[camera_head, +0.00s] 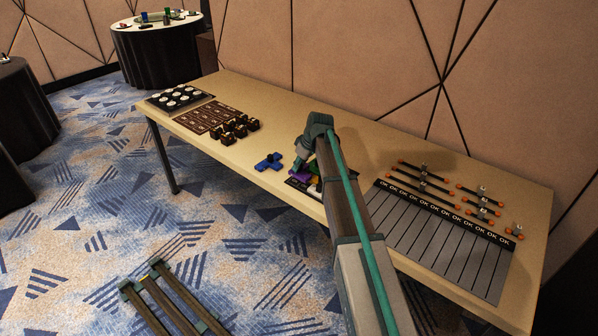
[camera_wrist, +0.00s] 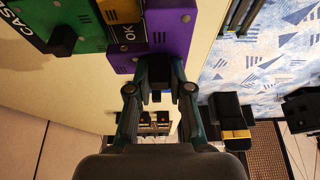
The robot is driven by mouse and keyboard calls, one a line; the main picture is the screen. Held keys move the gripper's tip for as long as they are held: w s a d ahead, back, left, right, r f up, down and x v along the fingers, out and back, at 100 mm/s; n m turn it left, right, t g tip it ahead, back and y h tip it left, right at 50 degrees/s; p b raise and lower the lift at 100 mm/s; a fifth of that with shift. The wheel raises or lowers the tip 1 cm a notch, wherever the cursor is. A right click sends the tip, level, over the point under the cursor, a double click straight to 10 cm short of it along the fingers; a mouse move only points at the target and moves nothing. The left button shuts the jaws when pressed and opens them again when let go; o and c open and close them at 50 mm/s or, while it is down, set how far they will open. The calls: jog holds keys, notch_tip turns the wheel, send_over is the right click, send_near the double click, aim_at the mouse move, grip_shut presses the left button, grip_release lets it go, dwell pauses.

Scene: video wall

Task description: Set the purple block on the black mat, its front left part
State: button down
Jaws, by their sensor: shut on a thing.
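The purple block (camera_head: 300,173) is in my gripper at the front edge of the table. In the wrist view the purple block (camera_wrist: 170,28) fills the top middle, and my gripper (camera_wrist: 158,78) is shut at its near end, around a dark knob-like part. In the head view my arm hides much of the black mat (camera_head: 291,184). I cannot tell whether the purple block touches the mat.
A blue block (camera_head: 268,162) lies left of the mat. A grey striped board (camera_head: 440,240) with orange-tipped rods lies at the right. The table (camera_head: 190,147) is bare around the blue block.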

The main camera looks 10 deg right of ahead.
aim_at(299, 172)
jog(key=shift+w+f+p, duration=0.15)
jog(key=shift+f+p, duration=0.1)
jog(key=shift+f, duration=0.65)
jog(key=shift+w+f+p, duration=0.1)
jog(key=shift+f+p, duration=0.1)
jog(key=shift+f, duration=0.7)
jog(key=shift+f, duration=0.15)
jog(key=c, duration=1.1)
grip_release()
jog(key=shift+o, duration=0.2)
jog(key=shift+r, duration=0.2)
jog(key=b+v, duration=0.1)
jog(key=v, duration=1.1)
